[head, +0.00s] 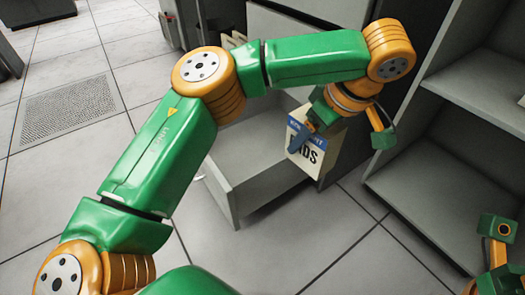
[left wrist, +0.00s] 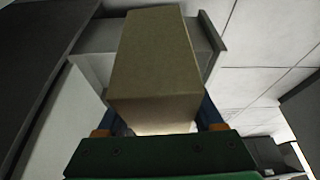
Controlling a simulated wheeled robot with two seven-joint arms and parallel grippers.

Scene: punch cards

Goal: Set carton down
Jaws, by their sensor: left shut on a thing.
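The carton (head: 312,160) is a tan box with a white and blue printed face; part of the lettering shows, ending in "DS". My left gripper (head: 318,132) is shut on it and holds it at the right end of the open grey drawer (head: 222,190). In the left wrist view the carton (left wrist: 155,60) is a plain tan block between the two blue fingers, with the grey drawer (left wrist: 90,38) behind it. Whether its underside touches anything is hidden. My right gripper is not in view; only part of my right arm shows at lower right.
Dark cabinet fronts rise behind the drawer. Several pale cards or folders (head: 232,40) show behind my left arm. The tiled floor (head: 290,245) in front is clear, with a vent grille (head: 70,110) at left.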

